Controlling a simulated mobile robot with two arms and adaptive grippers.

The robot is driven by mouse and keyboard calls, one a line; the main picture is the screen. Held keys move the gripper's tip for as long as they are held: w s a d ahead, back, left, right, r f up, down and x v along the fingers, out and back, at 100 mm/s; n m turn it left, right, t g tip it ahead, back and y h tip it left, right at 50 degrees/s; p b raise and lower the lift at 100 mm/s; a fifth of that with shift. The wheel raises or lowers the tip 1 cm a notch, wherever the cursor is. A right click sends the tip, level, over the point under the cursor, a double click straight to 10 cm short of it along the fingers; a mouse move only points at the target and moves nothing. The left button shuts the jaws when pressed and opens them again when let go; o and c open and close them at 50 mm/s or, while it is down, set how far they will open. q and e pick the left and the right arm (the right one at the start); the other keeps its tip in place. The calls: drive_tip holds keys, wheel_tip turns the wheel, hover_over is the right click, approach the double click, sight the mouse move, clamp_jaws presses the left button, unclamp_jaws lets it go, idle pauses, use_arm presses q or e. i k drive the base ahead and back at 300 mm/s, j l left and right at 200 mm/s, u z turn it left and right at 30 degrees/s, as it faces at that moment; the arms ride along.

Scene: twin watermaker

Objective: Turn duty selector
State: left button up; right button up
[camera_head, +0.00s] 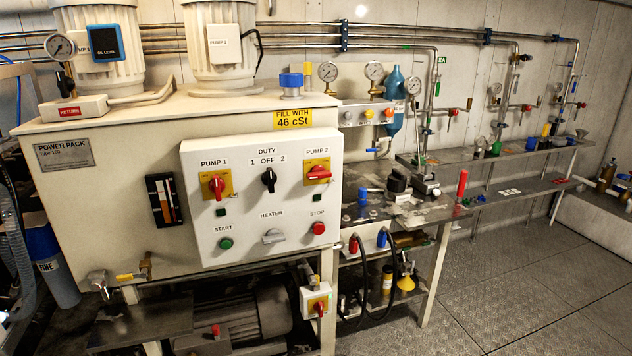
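The duty selector (268,180) is a black rotary knob on the white control panel (262,240), under the printed words "DUTY 1 OFF 2". It stands near upright, perhaps leaning slightly; its exact setting is hard to read at this size. To its left is the red Pump 1 switch (217,186) on a yellow plate, to its right the red Pump 2 switch (318,173). Neither of my grippers shows in the head view.
The panel is fixed to the front of the cream power pack (105,215). A steel bench (440,213) with tools and hoses stands to its right. A small red-and-yellow switch box (316,301) hangs below. The patterned metal floor (530,275) at right is clear.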

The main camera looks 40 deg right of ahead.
sight(269, 178)
drive_tip(key=z, duration=0.85)
